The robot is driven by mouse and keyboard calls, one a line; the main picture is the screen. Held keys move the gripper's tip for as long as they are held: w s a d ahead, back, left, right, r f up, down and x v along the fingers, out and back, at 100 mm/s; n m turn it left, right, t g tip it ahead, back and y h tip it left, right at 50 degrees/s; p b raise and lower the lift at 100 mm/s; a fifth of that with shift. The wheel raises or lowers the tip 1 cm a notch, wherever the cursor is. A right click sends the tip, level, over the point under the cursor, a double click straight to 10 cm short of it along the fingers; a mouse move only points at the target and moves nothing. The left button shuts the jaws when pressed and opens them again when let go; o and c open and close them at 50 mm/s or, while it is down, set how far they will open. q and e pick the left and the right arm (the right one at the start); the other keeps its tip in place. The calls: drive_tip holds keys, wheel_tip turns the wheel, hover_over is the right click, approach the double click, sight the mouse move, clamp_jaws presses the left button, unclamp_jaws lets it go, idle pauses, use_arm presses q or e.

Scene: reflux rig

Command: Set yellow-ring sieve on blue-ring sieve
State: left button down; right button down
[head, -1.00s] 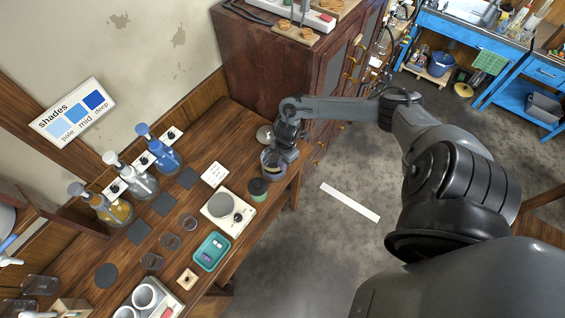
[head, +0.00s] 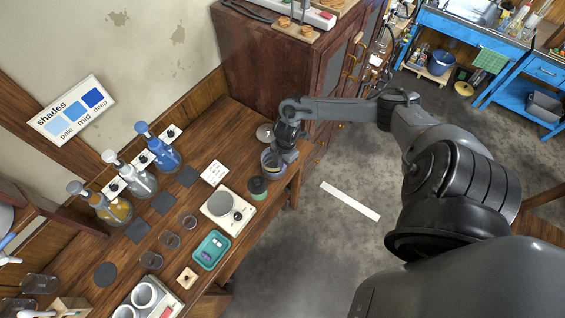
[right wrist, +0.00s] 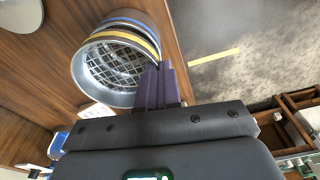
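My right gripper (head: 285,153) is at the far right end of the wooden bench, at the rim of a grey metal sieve. In the right wrist view its two purple fingers (right wrist: 160,86) are close together on the sieve's wall, one inside and one outside. The yellow-ring sieve (right wrist: 84,70) shows its open mouth and wire mesh, with the yellow band nearest me. The blue-ring sieve (right wrist: 136,15) shows as a blue band directly beyond the yellow one, in line with it. Whether the two are fully seated is hard to tell. My left gripper is not in view.
A balance (head: 227,213) and a teal tray (head: 211,251) lie nearer. A round metal lid (head: 265,134) is behind the sieves. The bench's front edge is close on the right.

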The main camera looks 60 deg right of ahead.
drive_tip(key=shift+f, duration=0.15)
idle(0.6)
idle(0.4)
drive_tip(key=shift+f, duration=0.55)
drive_tip(key=c, duration=1.3)
unclamp_jaws()
drive_tip(key=shift+o, duration=0.2)
drive_tip(key=shift+r, duration=0.1)
